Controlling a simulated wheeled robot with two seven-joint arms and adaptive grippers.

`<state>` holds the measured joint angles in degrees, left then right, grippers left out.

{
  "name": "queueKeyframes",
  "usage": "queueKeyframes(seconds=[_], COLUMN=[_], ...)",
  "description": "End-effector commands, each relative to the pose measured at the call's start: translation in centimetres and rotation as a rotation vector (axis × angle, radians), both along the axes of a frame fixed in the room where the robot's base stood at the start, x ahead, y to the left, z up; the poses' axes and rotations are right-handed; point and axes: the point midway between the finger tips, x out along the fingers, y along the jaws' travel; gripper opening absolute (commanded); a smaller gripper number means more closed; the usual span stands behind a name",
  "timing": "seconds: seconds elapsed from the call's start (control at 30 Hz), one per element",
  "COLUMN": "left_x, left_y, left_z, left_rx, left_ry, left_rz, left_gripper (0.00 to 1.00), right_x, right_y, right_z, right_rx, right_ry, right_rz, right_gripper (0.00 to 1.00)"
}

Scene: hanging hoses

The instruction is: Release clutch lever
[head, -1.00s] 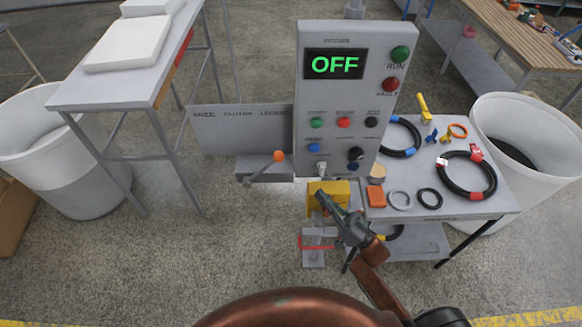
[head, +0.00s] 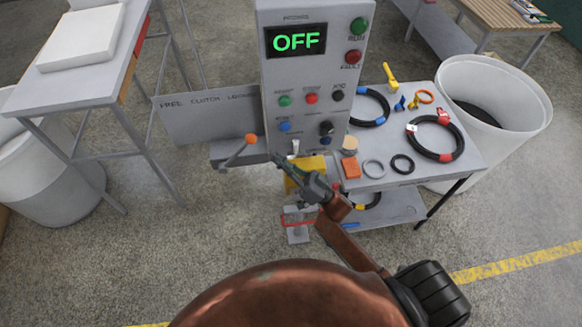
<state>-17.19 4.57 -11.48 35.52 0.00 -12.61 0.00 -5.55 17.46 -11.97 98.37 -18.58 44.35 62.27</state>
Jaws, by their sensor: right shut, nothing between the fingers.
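The clutch lever has an orange ball knob (head: 251,138) on a thin rod. The rod leans right over a grey bracket on the left side of the control cabinet (head: 306,60). Behind it is a grey plate (head: 195,115) lettered FREE, CLUTCH and LOCKED; the knob is toward the LOCKED end. My right gripper (head: 279,158) is shut and empty. Its tip points up and left, just right of and below the knob, in front of the cabinet's lower edge, apart from the knob in the picture. It partly hides a yellow block (head: 302,184). My left gripper is out of view.
The cabinet display (head: 296,41) reads OFF. A table (head: 440,172) at right holds hose coils, rings and small parts. A white bin (head: 500,100) stands beyond it. A grey bench (head: 60,90) and another bin (head: 60,190) are at left. Floor is open in front.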

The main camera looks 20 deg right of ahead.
Motion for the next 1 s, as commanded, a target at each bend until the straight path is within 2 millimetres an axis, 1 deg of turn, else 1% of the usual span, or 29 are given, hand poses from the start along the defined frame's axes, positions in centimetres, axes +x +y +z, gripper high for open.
queueKeyframes(seconds=[0.03, 0.1, 0.33, 0.5, 0.83, 1.0], left_x=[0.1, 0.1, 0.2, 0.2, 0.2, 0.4], left_y=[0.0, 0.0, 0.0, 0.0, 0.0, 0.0], left_z=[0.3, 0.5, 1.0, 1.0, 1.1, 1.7], left_rx=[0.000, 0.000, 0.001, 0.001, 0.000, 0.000], left_ry=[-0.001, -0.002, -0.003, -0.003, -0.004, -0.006], left_rz=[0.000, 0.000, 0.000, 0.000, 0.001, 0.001], left_gripper=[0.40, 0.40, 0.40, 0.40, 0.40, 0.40], right_x=[0.7, 1.5, 3.3, 3.8, 3.8, 4.2], right_y=[0.6, 1.3, 2.8, 3.2, 3.2, 3.4], right_z=[0.9, 1.5, 2.9, 3.2, 3.2, 3.7], right_rx=[0.003, 0.001, 0.001, 0.001, -0.001, -0.020], right_ry=[-0.004, -0.002, -0.001, 0.001, 0.001, 0.006], right_rz=[0.002, 0.000, 0.000, 0.001, 0.000, 0.001], right_gripper=[0.00, 0.00, 0.00, 0.00, 0.00, 0.00])
